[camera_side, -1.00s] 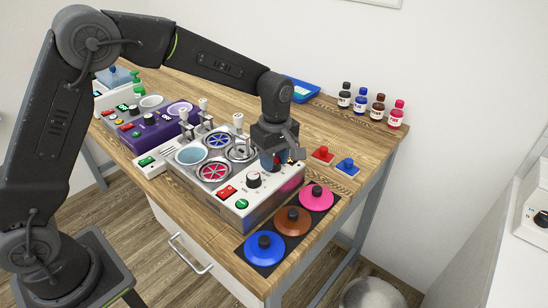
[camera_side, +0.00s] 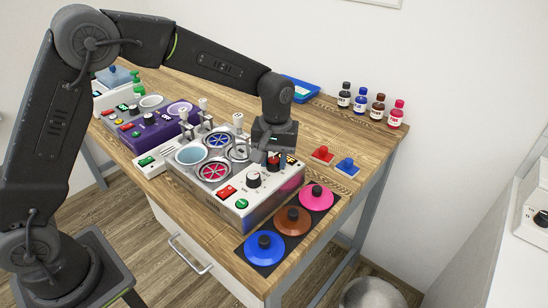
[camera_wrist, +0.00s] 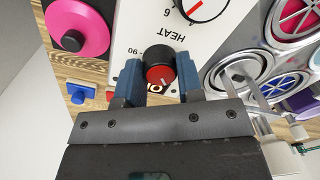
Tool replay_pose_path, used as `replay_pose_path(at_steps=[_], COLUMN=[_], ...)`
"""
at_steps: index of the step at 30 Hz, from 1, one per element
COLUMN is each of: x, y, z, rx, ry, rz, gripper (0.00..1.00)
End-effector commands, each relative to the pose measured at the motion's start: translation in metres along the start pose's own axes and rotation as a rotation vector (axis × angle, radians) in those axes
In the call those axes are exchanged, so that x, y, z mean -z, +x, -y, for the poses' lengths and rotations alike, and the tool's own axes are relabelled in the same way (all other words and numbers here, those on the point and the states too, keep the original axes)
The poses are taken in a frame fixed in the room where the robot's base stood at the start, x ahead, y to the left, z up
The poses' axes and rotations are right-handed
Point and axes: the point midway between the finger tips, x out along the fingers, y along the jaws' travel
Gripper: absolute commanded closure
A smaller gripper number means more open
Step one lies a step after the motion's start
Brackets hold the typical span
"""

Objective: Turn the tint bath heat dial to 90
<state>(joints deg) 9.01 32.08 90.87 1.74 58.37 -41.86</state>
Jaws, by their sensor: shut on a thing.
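The heat dial (camera_wrist: 158,66) is a black round knob with red on its near face. It stands on the white front panel (camera_wrist: 133,22) of the tint bath, beside the upside-down print "HEAT" and "90". My gripper (camera_wrist: 160,82) is shut on this knob, one blue finger on each side. In the side view my gripper (camera_side: 272,161) is at the right part of the white and silver bath unit (camera_side: 212,198). I cannot tell where the dial's pointer stands.
A second dial (camera_side: 253,180), with a red pointer in the wrist view (camera_wrist: 201,8), sits close by. Red (camera_side: 226,192) and green (camera_side: 241,203) buttons are left of it. Blue, brown and pink lids (camera_side: 315,196) lie along the front edge. Bottles (camera_side: 396,114) stand at the back right.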

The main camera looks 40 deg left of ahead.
Motion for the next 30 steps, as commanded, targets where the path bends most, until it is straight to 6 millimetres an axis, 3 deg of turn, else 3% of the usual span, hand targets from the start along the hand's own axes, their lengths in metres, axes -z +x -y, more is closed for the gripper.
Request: replay_pose_path(at_steps=[30], x=[-0.0004], y=[-0.0018], z=[0.0001], rx=[-0.001], ry=[0.963], rz=[-0.036], gripper=[0.90])
